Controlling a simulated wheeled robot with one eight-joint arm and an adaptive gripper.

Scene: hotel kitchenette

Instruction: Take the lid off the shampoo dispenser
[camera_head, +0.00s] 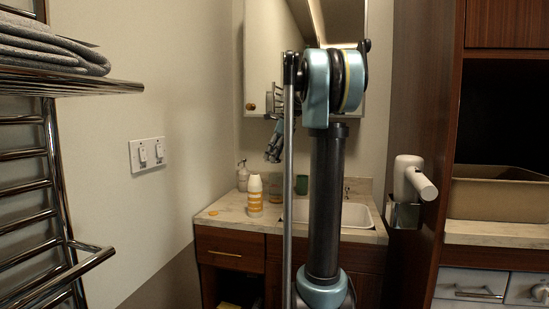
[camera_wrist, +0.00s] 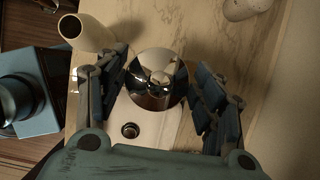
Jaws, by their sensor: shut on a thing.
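The shampoo dispenser looks to be the cream bottle with orange stripes (camera_head: 255,197) standing upright on the counter left of the sink. In the wrist view a pale bottle (camera_wrist: 93,36), seemingly the same one, shows a dark open mouth. My gripper (camera_head: 272,157) is in the air above the bottle, slightly to its right, fingers pointing down. In the wrist view my gripper (camera_wrist: 160,88) is shut on a round shiny chrome lid (camera_wrist: 158,92), apart from the bottle. The lid is too small to make out in the head view.
The sink (camera_head: 345,214) with its drain hole (camera_wrist: 130,130) lies below my gripper. A white pump bottle (camera_head: 242,176) and a green cup (camera_head: 302,185) stand at the back. A small orange item (camera_head: 213,212) lies at left. The mirror cabinet (camera_head: 263,45) is close behind.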

